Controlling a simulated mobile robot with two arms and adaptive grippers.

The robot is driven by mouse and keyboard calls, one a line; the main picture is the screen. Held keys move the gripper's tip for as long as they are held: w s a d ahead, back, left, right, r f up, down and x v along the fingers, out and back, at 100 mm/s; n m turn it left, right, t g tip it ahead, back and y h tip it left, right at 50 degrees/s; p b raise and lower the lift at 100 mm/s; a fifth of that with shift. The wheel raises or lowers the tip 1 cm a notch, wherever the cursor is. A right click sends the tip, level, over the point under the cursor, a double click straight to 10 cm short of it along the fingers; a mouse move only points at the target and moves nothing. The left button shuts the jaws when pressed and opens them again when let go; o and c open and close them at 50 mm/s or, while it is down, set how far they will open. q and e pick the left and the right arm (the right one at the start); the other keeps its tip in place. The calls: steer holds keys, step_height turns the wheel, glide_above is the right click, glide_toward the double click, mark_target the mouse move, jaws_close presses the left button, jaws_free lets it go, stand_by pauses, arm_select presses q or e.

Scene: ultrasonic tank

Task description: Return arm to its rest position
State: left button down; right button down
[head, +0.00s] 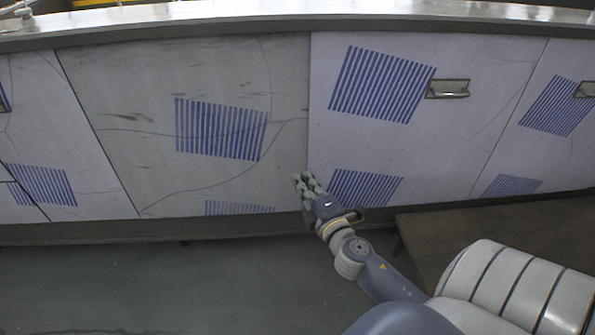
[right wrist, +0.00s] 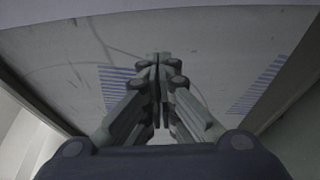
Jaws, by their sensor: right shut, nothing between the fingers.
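My right arm (head: 370,266) comes in from the lower right and stretches toward the cabinet front. My right gripper (head: 304,183) is shut and empty, in front of the grey cabinet panel near its right edge. In the right wrist view the fingers of the gripper (right wrist: 158,90) meet in the middle with nothing between them. I cannot tell whether the fingertips touch the panel. My left gripper is not in view.
The cabinet has a grey panel (head: 150,85) and white doors (head: 480,135) with blue striped patches and metal handles (head: 447,89). A countertop (head: 300,14) runs above. A brown low surface (head: 480,230) lies at the right. The floor (head: 150,285) at lower left is clear.

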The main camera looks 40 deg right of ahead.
steer(key=shift+s+a, duration=0.1)
steer(key=shift+s, duration=0.25)
